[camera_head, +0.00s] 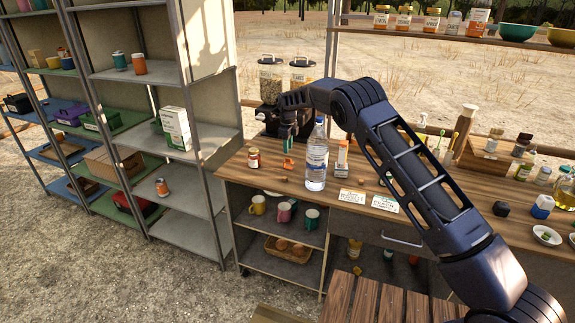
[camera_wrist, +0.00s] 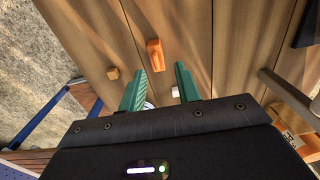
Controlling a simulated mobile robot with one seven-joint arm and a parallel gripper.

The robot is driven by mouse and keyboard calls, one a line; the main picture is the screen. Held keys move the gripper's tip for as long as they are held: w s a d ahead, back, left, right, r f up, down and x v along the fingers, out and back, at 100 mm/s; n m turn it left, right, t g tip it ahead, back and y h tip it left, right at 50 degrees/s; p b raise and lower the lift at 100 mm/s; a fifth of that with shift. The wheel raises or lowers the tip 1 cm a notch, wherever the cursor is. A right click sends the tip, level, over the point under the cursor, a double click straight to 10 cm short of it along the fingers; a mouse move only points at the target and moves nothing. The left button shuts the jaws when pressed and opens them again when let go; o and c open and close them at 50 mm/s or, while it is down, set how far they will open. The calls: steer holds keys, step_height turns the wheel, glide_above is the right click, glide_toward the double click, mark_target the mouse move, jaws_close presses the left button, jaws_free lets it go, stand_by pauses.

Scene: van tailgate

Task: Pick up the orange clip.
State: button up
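The orange clip (camera_head: 288,165) lies on the wooden counter, left of a water bottle. It also shows in the wrist view (camera_wrist: 155,55), flat on the wood, beyond the fingertips and within the sideways span between them. My gripper (camera_head: 287,138) hangs over the counter just above the clip in the head view. In the wrist view my gripper (camera_wrist: 159,81) has its two green fingers apart, with nothing held between them. The exact height of the fingertips above the clip is hard to tell.
A clear water bottle (camera_head: 317,165) stands close to the right of the clip, with an orange-and-white container (camera_head: 342,156) behind. A small jar (camera_head: 253,159) stands to the left. Canisters (camera_head: 270,82) stand at the back. A small tan block (camera_wrist: 113,74) lies near the clip.

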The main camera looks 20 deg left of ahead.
mark_target(288, 162)
step_height(288, 162, down, 3)
steer(key=shift+f, duration=0.2)
steer(key=shift+s+d+f, duration=0.1)
steer(key=shift+s+f, duration=0.1)
steer(key=shift+f, duration=1.15)
steer(key=shift+s+f, duration=0.2)
steer(key=shift+f, duration=1.1)
jaws_close()
steer(key=shift+r, duration=0.1)
